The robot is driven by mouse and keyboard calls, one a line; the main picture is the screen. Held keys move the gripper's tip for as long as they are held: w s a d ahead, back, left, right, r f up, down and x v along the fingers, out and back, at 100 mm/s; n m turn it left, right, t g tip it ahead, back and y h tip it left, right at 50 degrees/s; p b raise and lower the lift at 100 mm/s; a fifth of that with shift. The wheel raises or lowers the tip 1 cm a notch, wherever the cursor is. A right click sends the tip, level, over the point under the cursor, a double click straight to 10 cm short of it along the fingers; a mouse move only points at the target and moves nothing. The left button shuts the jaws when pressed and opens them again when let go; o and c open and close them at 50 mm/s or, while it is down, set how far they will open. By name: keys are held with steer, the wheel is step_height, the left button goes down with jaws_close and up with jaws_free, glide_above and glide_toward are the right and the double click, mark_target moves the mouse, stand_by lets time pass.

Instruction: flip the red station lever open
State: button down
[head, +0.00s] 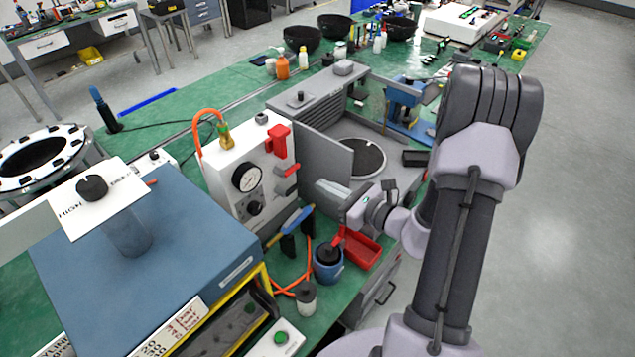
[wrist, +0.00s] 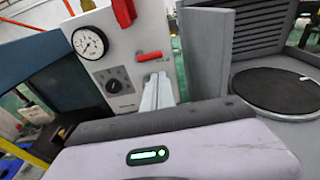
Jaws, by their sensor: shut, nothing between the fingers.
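A white station panel (head: 228,172) carries a round gauge, a black knob and two red parts. The red lever (head: 291,170) is a short bar low on the panel's right side; it also shows in the wrist view (wrist: 148,56), lying almost level. A larger red block (head: 278,139) sits above it, partly cut off in the wrist view (wrist: 124,10). My gripper (head: 326,187) is shut and empty, pointing at the panel from the right. In the wrist view its pale fingers (wrist: 157,90) lie just below the red lever; I cannot tell whether they touch it.
A grey upright plate (head: 325,165) stands close beside my gripper, with a round dark disc (head: 358,157) behind it. A blue box (head: 180,255) stands left of the panel. A blue cup (head: 327,262) and a red tray (head: 362,248) are below my gripper.

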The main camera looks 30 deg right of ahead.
steer(key=x, duration=0.8)
steer(key=shift+a+b, duration=0.1)
steer(key=shift+b, duration=0.25)
